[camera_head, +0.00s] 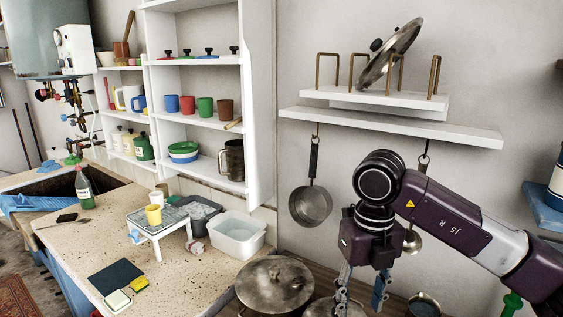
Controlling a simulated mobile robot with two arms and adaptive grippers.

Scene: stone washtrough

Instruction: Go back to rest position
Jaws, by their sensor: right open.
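My right arm (450,218) comes in from the right edge, and its gripper (359,300) points down at the lower right of the head view. Its two fingers are apart and nothing shows between them. It hangs in front of the wall and over the area of the pots, to the right of a large lidded pot (275,283). I cannot tell how high it is above the pots. My left gripper is not in view.
A pan (311,205) hangs left of my right arm, below a white wall shelf (400,126) with a leaning lid (390,52). The counter's front has free room.

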